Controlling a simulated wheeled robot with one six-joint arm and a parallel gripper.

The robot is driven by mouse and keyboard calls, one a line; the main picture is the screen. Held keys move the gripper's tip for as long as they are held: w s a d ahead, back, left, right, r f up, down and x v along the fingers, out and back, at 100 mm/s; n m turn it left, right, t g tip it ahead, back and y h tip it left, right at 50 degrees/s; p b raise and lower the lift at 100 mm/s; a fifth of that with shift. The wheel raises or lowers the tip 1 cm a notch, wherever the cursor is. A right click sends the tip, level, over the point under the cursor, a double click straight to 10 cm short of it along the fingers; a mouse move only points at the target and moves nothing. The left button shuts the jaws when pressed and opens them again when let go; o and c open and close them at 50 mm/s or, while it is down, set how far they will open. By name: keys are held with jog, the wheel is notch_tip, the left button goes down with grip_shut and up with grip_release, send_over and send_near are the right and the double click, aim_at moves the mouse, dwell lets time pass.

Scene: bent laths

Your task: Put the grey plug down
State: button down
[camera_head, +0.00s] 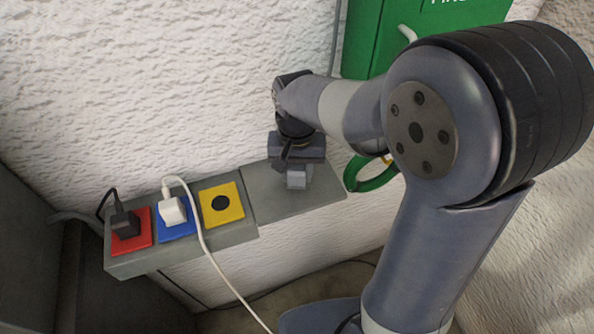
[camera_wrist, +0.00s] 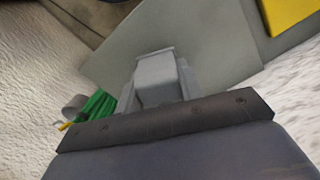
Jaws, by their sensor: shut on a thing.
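My gripper (camera_head: 297,172) is over the bare right part of the grey ledge (camera_head: 265,203), close to its surface. It is shut on the grey plug (camera_head: 298,181), a small light grey block below the dark jaw body. In the wrist view the grey plug (camera_wrist: 156,82) shows in front of the dark bar of my gripper, with the ledge (camera_wrist: 215,35) behind it. I cannot tell whether the plug touches the ledge. Its prongs are hidden.
On the ledge's left part, a black plug (camera_head: 125,223) sits on a red plate, and a white plug (camera_head: 173,211) with a trailing cable on a blue one. A yellow plate (camera_head: 236,215) has an uncovered dark round opening. A green box (camera_head: 375,30) hangs on the rough white wall.

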aim_at(297, 167)
jog(key=shift+f, duration=0.2)
jog(key=shift+f, duration=0.1)
jog(key=shift+f+b, duration=0.4)
jog(key=shift+f, duration=0.1)
jog(key=c, duration=0.9)
grip_release()
notch_tip(297, 167, up, 13)
jog(key=shift+r, duration=0.1)
